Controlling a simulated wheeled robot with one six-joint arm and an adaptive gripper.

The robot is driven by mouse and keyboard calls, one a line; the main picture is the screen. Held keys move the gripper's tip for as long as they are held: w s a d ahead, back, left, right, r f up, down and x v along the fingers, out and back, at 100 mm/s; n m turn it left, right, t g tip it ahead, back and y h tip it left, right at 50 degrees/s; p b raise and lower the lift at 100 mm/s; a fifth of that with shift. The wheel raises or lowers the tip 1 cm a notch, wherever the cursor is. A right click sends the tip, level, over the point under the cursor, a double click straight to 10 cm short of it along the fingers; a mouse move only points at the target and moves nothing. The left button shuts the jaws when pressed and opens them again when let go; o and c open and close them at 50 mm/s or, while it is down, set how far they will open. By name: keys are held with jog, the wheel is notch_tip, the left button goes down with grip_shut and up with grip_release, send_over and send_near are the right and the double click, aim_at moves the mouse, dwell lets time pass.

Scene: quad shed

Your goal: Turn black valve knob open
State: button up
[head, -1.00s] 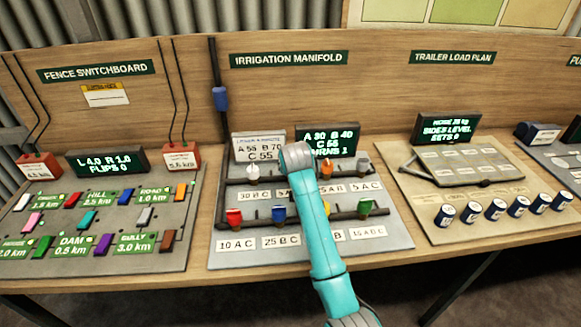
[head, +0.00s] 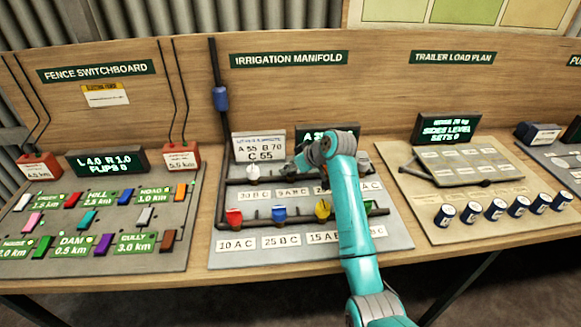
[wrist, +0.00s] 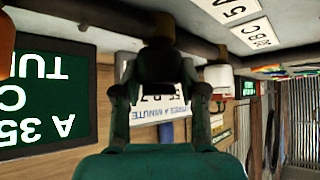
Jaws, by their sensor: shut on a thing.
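The black valve knob (wrist: 160,62) shows in the wrist view between my two fingertips, below a dark pipe. My gripper (wrist: 160,80) is shut on it, one finger on each side. In the head view my gripper (head: 299,162) is at the upper row of the irrigation manifold, right of the white knob (head: 253,171); the black knob is hidden there behind it. The manifold's display (head: 311,137) is mostly covered by my arm; in the wrist view the display (wrist: 45,100) appears upside down, with A 35 readable.
A lower row has red (head: 234,217), blue (head: 279,214) and yellow (head: 323,208) knobs close by. A white target card (head: 259,147) stands behind the white knob. The fence switchboard (head: 180,225) is at left, the load plan board (head: 420,212) at right.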

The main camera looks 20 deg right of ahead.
jog(key=shift+n, duration=0.3)
jog(key=o, duration=1.1)
jog(key=shift+o, duration=0.2)
jog(key=v, duration=1.2)
jog(key=shift+d, duration=0.2)
jog(key=shift+w, duration=0.1)
